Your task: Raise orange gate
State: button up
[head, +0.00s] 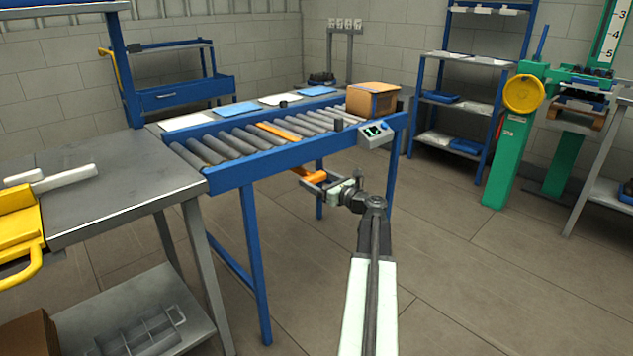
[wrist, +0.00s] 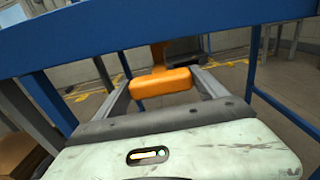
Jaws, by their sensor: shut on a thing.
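The orange gate shows in the head view as a flat orange bar (head: 278,133) between the conveyor's rollers, about level with them. An orange handle (head: 309,174) sits below the conveyor's near blue side rail. My gripper (head: 313,182) reaches under that rail and is shut on this handle. In the wrist view the rounded orange handle (wrist: 160,83) lies between my two grey fingers, with an orange piece rising behind it. The link between the handle and the bar is hidden by the rail.
The roller conveyor (head: 225,148) stands on blue legs, with one leg close by my gripper. A cardboard box (head: 372,98) sits at its far right end, and a control box (head: 375,134) hangs on the near rail. A steel table (head: 110,185) adjoins at left. The floor at right is clear.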

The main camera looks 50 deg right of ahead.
notch_tip(320, 180, up, 4)
jog(key=p, duration=0.3)
jog(key=shift+f, duration=0.2)
jog(key=o, duration=2)
jog(key=shift+r, duration=0.1)
jog(key=s, duration=0.7)
jog(key=shift+s+a, duration=0.3)
jog(key=shift+s, duration=0.1)
